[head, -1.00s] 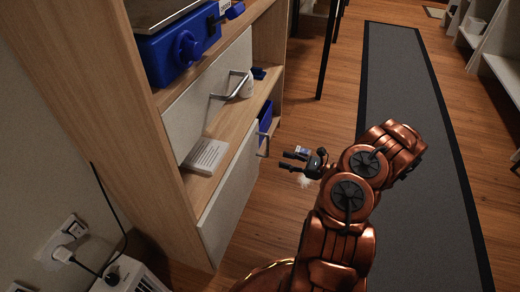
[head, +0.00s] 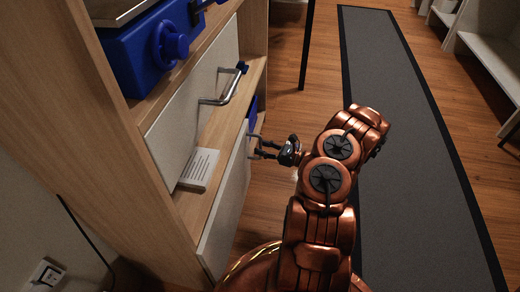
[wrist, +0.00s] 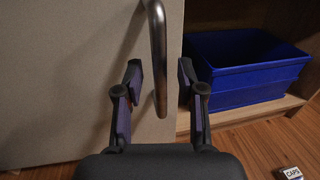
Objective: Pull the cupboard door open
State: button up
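My gripper (head: 258,147) is at this handle, in front of the door. In the wrist view my gripper (wrist: 160,82) is open, with one finger on each side of the bar. Gaps show between the bar and both fingers. In the head view the handle is mostly hidden by my fingers.
An upper pale panel with its own bar handle (head: 228,88) sits above, beneath a blue device (head: 160,45). A white booklet (head: 200,168) lies on the shelf between. A blue bin (wrist: 245,68) stands right of the door.

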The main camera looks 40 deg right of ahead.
jog(key=shift+w+a, duration=0.3)
jog(key=shift+w, duration=0.2)
grip_shut()
dwell(0.4)
